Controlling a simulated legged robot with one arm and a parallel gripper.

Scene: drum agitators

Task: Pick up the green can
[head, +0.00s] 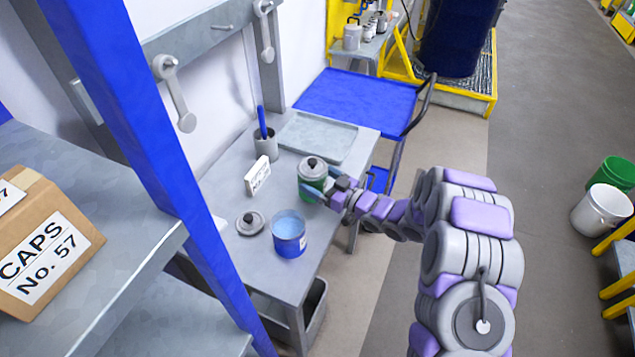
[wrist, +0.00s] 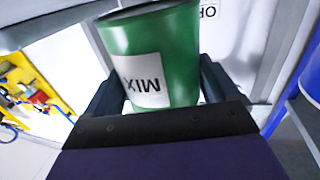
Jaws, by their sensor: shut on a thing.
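The green can (head: 311,180) is at the right part of the grey workbench in the head view, with a grey lid with a dark knob on top. In the wrist view the green can (wrist: 178,55) fills the upper middle, with a white label reading MIX upside down. My gripper (head: 316,190) reaches it from the right, with its fingers on either side of the can. It also shows in the wrist view (wrist: 165,95), shut on the can. Whether the can's base touches the bench is hard to tell.
A blue open can (head: 289,233) and a loose grey lid (head: 250,223) stand at the bench front. A white box (head: 257,176), a pen cup (head: 265,145) and a grey tray (head: 318,138) are behind. A blue post (head: 150,150) rises at left. A blue cart (head: 357,102) stands beyond.

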